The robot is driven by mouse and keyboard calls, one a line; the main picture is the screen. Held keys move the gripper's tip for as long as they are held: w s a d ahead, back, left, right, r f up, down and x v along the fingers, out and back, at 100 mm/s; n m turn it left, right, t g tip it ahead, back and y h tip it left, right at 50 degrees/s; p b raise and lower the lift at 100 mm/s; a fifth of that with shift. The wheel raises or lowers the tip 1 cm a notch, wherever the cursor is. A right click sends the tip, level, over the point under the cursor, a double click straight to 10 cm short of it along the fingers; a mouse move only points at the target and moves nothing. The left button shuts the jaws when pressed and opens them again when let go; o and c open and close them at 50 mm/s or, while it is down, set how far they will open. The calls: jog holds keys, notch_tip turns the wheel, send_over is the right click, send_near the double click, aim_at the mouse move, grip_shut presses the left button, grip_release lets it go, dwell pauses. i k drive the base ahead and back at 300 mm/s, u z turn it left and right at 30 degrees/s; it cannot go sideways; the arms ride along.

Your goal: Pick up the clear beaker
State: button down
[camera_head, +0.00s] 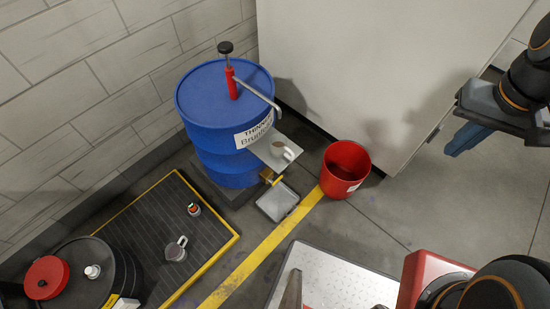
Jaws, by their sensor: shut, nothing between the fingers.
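A grey, see-through-looking beaker with a handle (176,249) stands on the black ribbed mat (190,218) at the lower left. A second small handled vessel, pale with a brownish inside (281,149), stands on the grey shelf at the front of the blue drum. I cannot tell for sure which of them is the clear beaker; the one on the mat looks clearer. My gripper (457,146) is at the upper right, with blue fingers shut and empty. It is well apart from both vessels.
A blue drum (206,104) with a red pump stands at the wall. A red bucket (345,169) and grey tray (277,201) are near it. A dark drum (77,292) stands at lower left. A small bottle (194,209) is on the mat. Floor at right is clear.

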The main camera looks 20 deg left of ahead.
aim_at(278, 149)
jog(key=u, duration=1.4)
jog(key=i, duration=0.5)
jog(key=z, duration=0.05)
jog(key=k, duration=0.5)
jog(key=u, duration=2.55)
jog(key=k, duration=1.45)
jog(key=z, duration=1.55)
